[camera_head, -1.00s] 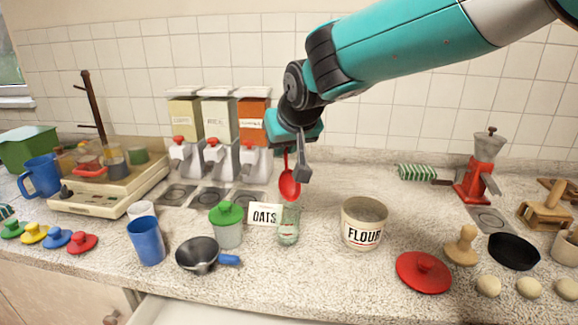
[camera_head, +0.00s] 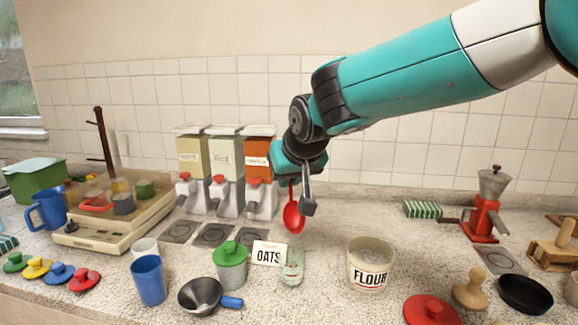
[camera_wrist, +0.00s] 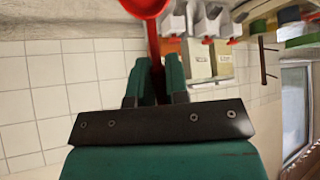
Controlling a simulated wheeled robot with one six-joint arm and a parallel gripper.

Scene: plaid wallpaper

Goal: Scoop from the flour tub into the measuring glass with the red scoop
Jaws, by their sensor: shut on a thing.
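My gripper (camera_head: 300,184) is shut on the handle of the red scoop (camera_head: 293,216). The scoop hangs bowl down above the measuring glass (camera_head: 291,266), a clear greenish glass on the counter. In the wrist view the red scoop (camera_wrist: 148,6) shows at the top edge, its handle between the fingers of my gripper (camera_wrist: 157,75). I cannot tell whether the bowl holds flour. The flour tub (camera_head: 369,264), a cream tub labelled FLOUR with its top open, stands to the right of the glass. The red lid (camera_head: 431,309) lies in front of it.
An OATS card (camera_head: 268,253) and a green-lidded jar (camera_head: 230,266) stand left of the glass. Dispensers (camera_head: 224,200) stand behind. A red grinder (camera_head: 487,215) is at right.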

